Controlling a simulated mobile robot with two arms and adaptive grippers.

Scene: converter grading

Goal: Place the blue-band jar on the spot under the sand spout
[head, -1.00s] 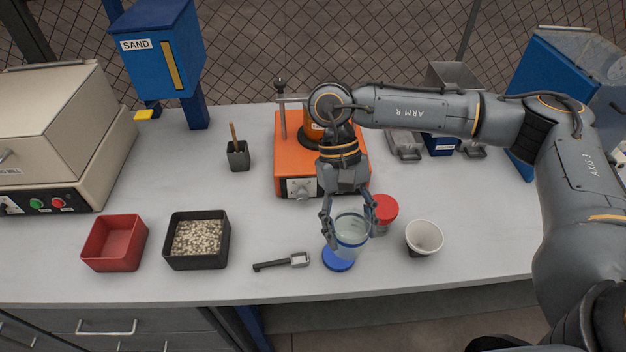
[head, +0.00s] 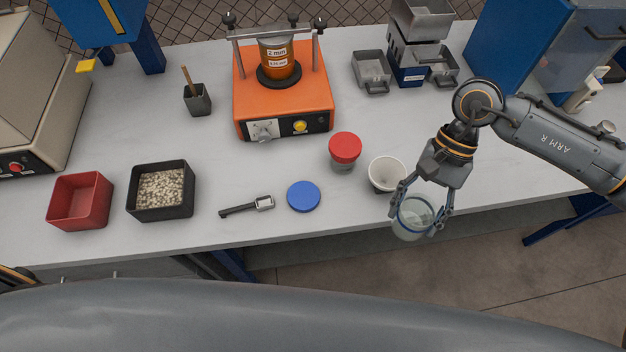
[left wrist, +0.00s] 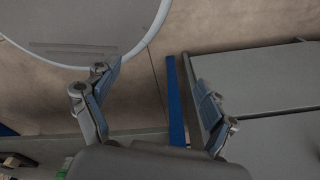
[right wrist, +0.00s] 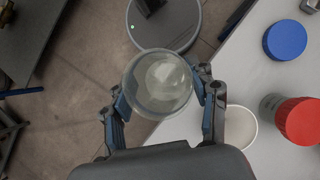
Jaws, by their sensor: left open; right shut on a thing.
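My right gripper (head: 423,209) is shut on the clear glass jar (head: 414,219). It holds the jar beyond the bench's front edge, over the floor; the right wrist view shows the open jar (right wrist: 160,84) between the fingers, empty as far as I can tell. My left gripper (left wrist: 160,108) is open and empty, over floor and drawers.
A blue lid (head: 303,196), a red-lidded jar (head: 344,150) and a white cup (head: 387,174) lie near the front. A scoop (head: 247,206), black tray (head: 160,207), red tray (head: 80,203) and brush pot (head: 197,100) are left. An orange shaker (head: 285,101) stands at the back.

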